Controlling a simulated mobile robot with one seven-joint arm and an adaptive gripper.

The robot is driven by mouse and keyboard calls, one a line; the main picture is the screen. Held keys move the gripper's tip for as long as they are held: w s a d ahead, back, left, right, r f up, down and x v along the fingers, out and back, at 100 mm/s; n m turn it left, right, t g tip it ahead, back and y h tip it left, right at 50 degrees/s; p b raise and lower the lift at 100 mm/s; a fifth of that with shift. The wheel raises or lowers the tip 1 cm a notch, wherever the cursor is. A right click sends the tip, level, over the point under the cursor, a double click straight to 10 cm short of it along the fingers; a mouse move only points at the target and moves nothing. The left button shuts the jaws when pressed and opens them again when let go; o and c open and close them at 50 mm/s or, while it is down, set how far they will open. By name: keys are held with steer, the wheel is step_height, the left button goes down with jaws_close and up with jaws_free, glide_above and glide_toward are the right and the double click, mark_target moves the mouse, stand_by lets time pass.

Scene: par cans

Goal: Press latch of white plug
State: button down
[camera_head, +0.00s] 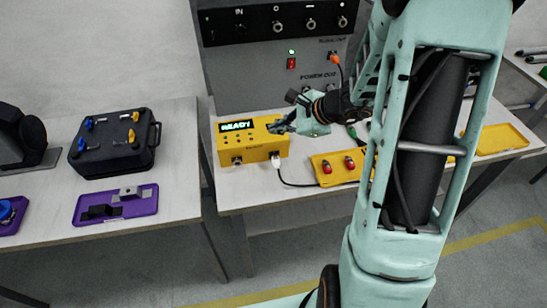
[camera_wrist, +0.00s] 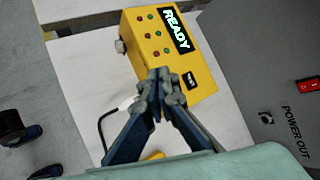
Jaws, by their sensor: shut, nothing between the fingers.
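The yellow box (camera_head: 252,152) with a lit READY display stands on the middle table. The white plug (camera_head: 275,160) sits at the right of the box's front face, with a black cable running from it. My gripper (camera_head: 276,127) is above the box's front right corner, higher than the plug. In the wrist view, my gripper (camera_wrist: 157,84) is shut and empty, its blue-grey fingertips overlapping the near edge of the yellow box (camera_wrist: 146,56).
A second connector (camera_head: 237,160) is on the box's front left. A yellow tray (camera_head: 322,180) with red-capped parts lies right of the cable. A grey panel with a red switch (camera_head: 291,63) stands behind. A black case (camera_head: 114,144) and purple tray (camera_head: 148,208) are on the left table.

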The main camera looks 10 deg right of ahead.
steer(key=shift+f, duration=0.1)
steer(key=b, duration=0.6)
glide_above(277, 158)
step_height(277, 158, down, 8)
steer(key=shift+r, duration=0.25)
steer(key=shift+f+b, duration=0.6)
steer(key=shift+b, duration=0.15)
steer(key=shift+f, duration=0.1)
stand_by(0.5)
steer(key=shift+f+b, duration=0.35)
steer(key=shift+b, duration=0.3)
steer(key=shift+f+b, duration=0.3)
steer(key=shift+b, duration=0.15)
stand_by(0.4)
steer(key=shift+r, duration=0.15)
steer(key=shift+r+p, duration=0.45)
steer(key=shift+r, duration=0.15)
